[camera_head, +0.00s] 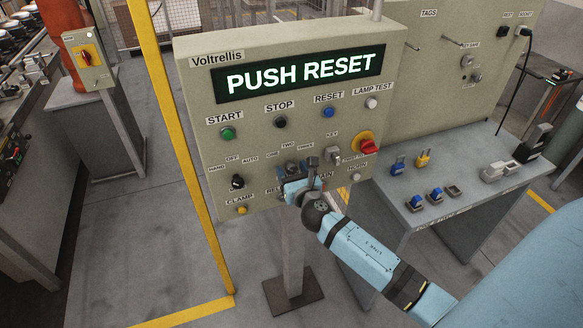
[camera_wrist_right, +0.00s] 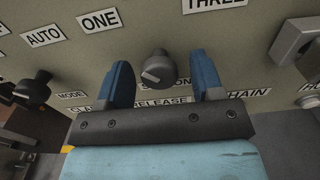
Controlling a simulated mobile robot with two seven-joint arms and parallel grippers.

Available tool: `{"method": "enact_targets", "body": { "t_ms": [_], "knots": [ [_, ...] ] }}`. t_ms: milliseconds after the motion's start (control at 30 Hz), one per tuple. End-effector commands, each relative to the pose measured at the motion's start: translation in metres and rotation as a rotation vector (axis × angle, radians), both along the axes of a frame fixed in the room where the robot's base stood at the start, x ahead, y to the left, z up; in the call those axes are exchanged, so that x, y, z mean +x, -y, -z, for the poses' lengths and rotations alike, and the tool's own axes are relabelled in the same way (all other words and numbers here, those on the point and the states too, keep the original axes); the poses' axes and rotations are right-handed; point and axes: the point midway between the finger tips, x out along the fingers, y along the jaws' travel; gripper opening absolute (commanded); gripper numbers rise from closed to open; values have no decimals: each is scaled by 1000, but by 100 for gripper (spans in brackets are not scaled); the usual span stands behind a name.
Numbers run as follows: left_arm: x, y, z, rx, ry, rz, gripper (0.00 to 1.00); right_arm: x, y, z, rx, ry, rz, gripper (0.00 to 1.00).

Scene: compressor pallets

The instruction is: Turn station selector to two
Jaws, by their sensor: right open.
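The station selector is a dark grey round knob (camera_wrist_right: 158,68) on the panel, with a pale line on its face. In the right wrist view it sits below and between the ONE label (camera_wrist_right: 100,21) and the THREE label. The TWO label (camera_head: 288,146) shows in the head view. My right gripper (camera_head: 303,180) is in front of the selector and largely hides it there. In the wrist view its two blue fingers (camera_wrist_right: 160,62) are open, one on each side of the knob, with visible gaps. Which number the knob points at I cannot tell. My left gripper is not in view.
The panel's display (camera_head: 300,74) reads PUSH RESET. The mode knob (camera_head: 237,182) is left of the selector, the key switch (camera_head: 336,155) and red emergency button (camera_head: 368,146) right. A table (camera_head: 440,205) with blue and yellow padlocks stands right; a yellow post (camera_head: 180,130) stands left.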

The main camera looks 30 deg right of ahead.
Motion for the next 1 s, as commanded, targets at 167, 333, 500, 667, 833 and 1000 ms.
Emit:
{"method": "enact_targets", "body": {
  "t_ms": [167, 333, 500, 667, 833, 1000],
  "knots": [
    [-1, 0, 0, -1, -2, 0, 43, 6, 1, 0, 1, 0, -1, 61],
    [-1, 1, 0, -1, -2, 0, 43, 6, 1, 0, 1, 0, -1, 61],
    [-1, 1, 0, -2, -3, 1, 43, 6, 1, 0, 1, 0, -1, 31],
    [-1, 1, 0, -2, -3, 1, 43, 6, 1, 0, 1, 0, -1, 12],
    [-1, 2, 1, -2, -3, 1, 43, 6, 1, 0, 15, 4, 0, 12],
    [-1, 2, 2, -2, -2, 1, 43, 6, 1, 1, 73, 18, 0, 12]
  ]
}}
